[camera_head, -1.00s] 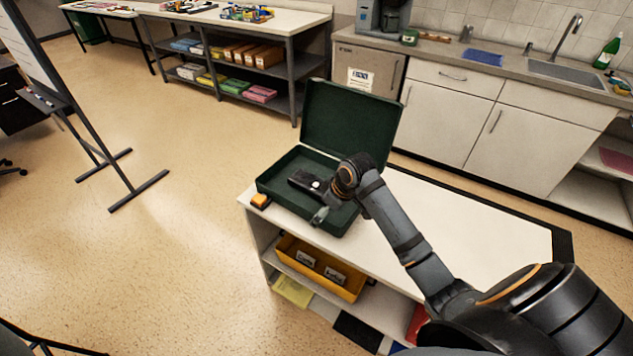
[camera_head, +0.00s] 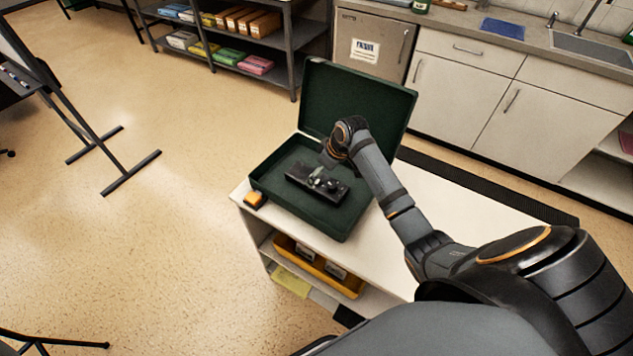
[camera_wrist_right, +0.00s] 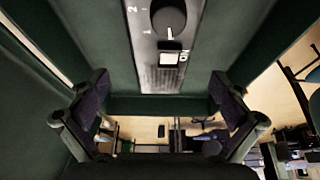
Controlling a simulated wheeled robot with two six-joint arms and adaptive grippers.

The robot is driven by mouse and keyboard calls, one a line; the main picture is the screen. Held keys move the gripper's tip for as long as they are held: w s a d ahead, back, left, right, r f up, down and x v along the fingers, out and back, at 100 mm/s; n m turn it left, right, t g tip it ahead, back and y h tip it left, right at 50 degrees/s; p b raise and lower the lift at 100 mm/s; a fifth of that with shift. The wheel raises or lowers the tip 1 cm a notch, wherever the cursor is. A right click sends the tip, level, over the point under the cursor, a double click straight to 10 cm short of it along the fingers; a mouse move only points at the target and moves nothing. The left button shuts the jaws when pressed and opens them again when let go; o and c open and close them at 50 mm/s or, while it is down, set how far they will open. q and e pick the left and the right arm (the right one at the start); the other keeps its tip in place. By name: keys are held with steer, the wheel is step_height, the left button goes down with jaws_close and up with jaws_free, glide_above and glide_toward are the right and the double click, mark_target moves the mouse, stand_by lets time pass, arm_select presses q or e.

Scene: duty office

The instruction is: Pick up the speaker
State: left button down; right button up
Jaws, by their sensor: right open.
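A black speaker (camera_head: 298,178) with a knob and a switch lies inside the open dark green case (camera_head: 268,192). In the right wrist view the speaker's grey panel (camera_wrist_right: 163,75) shows its dial, a white switch and a grille. My right gripper (camera_head: 327,180) is over the speaker inside the case and partly hides it. In the wrist view the right gripper's two fingers (camera_wrist_right: 160,112) are wide apart, with nothing between them. I cannot tell the exact gap between fingers and speaker. My left gripper is not in view.
The case stands on a white-topped table (camera_head: 470,222), its lid (camera_head: 358,100) raised at the back. A small orange item (camera_head: 255,199) sits beside the case. A yellow bin (camera_head: 345,283) is on the shelf below. The tabletop right of the case is clear.

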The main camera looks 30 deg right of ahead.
steer(key=shift+a+f, duration=0.25)
steer(key=shift+f, duration=0.95)
steer(key=shift+x, duration=1.2)
steer(key=shift+w+d+f, duration=0.1)
steer(key=shift+w, duration=0.05)
steer(key=c, duration=1.8)
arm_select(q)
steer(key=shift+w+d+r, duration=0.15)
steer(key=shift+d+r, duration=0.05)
arm_select(e)
steer(key=shift+r, duration=0.2)
